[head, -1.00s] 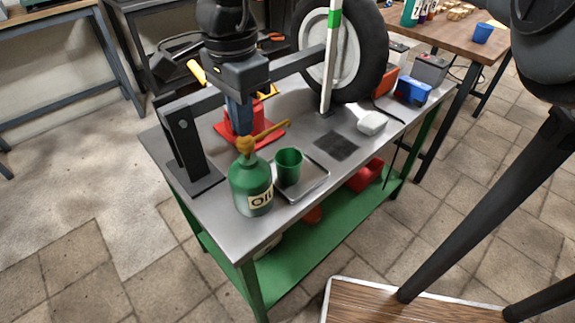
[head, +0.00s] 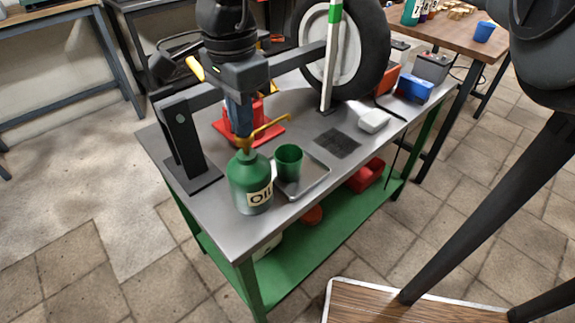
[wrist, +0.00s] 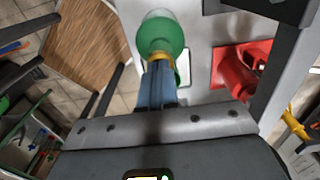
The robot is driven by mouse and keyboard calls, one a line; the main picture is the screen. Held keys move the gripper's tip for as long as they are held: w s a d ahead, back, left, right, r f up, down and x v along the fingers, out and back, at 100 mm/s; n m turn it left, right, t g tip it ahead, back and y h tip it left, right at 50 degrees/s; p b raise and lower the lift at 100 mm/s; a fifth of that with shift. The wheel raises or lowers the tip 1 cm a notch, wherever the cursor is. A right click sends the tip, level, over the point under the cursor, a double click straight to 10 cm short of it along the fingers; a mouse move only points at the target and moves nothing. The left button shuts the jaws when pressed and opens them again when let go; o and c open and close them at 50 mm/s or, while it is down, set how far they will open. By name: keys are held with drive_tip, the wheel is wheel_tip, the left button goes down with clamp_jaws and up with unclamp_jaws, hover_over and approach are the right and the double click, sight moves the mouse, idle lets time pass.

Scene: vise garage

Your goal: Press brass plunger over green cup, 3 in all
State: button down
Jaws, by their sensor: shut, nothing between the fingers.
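A green oil bottle (head: 250,184) with a label stands upright near the bench's front edge. Its brass plunger (head: 243,147) and long spout (head: 272,125) sit on top, the spout pointing right, above and behind the green cup. The green cup (head: 289,162) stands upright on a metal tray (head: 318,180) right of the bottle. My gripper (head: 240,134) is shut and empty, pointing down, its blue fingertips on or just above the plunger. The wrist view shows the blue fingers (wrist: 158,88) against the brass top (wrist: 160,57) of the bottle (wrist: 160,35). Contact depth is unclear.
A red stand (head: 222,124) is behind the bottle, with a dark vertical bracket (head: 183,140) to the left. A wheel (head: 362,50), a white post (head: 331,60) and a white block (head: 374,121) stand farther back. A dark mat (head: 338,144) lies flat behind the tray.

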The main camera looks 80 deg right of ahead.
drive_tip(key=shift+f+b, duration=0.75)
drive_tip(key=shift+b, duration=0.1)
drive_tip(key=shift+r, duration=0.2)
drive_tip(key=shift+r+p, duration=0.65)
drive_tip(key=shift+r, duration=0.65)
drive_tip(key=shift+r, duration=0.15)
wheel_tip(320, 180, up, 6)
drive_tip(key=p, duration=0.2)
drive_tip(key=shift+p, duration=0.4)
